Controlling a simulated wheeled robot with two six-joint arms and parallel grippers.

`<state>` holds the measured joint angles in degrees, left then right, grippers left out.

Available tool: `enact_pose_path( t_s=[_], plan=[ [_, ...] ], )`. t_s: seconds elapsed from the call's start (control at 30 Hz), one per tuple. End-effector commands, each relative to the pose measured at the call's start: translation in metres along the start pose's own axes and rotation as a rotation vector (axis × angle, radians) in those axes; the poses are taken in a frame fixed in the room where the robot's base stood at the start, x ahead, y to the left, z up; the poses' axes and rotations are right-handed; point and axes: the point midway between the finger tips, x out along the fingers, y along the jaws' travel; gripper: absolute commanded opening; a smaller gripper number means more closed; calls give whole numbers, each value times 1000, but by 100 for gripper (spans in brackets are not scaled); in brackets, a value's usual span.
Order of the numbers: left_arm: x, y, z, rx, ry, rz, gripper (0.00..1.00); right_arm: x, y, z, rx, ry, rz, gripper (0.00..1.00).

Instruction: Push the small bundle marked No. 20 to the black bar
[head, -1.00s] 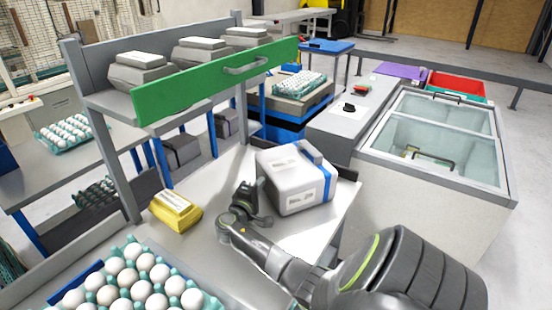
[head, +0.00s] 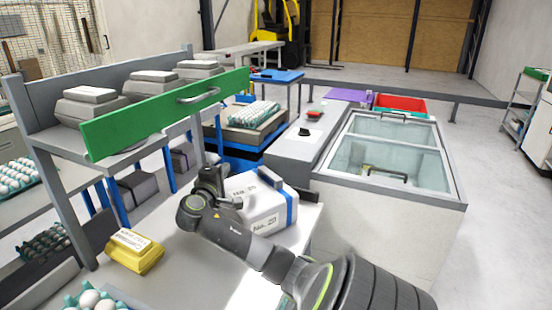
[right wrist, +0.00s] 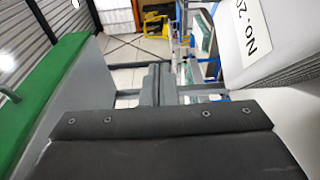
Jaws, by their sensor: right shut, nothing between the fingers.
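The white bundle (head: 262,220) with a blue strap and No. 20 labels stands on the grey table in the head view. In the right wrist view, part of the bundle with its No. 20 label (right wrist: 245,28) fills the upper right corner. My right gripper (head: 208,178) is shut and empty at the bundle's left far side; I cannot tell whether it touches. Its closed fingers show in the wrist view (right wrist: 155,85). My left gripper is out of view.
A yellow packet (head: 135,252) lies left of the bundle, and eggs in a tray (head: 70,300) are at the lower left. A shelf with a green front panel (head: 165,115) rises behind the gripper. A glass-topped freezer (head: 390,155) stands beyond the table's right side.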

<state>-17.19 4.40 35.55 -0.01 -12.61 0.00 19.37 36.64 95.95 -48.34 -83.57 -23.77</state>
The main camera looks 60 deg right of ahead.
Motion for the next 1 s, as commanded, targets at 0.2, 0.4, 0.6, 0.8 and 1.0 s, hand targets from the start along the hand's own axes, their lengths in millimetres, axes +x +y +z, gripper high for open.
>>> enact_pose_path(
  t_s=[0.2, 0.4, 0.6, 0.8, 1.0],
  plan=[
    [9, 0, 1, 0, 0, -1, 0, 30, -1, 30, -2, -2, 5, 0],
    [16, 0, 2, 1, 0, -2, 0, 55, -1, 55, -3, -2, 5, 0],
    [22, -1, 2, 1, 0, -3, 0, 80, -1, 80, -4, -2, 5, 0],
    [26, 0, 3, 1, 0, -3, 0, 104, -1, 104, -3, -1, 3, 0],
    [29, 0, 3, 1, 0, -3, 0, 120, -1, 120, -1, -1, 1, 0]
  ],
)
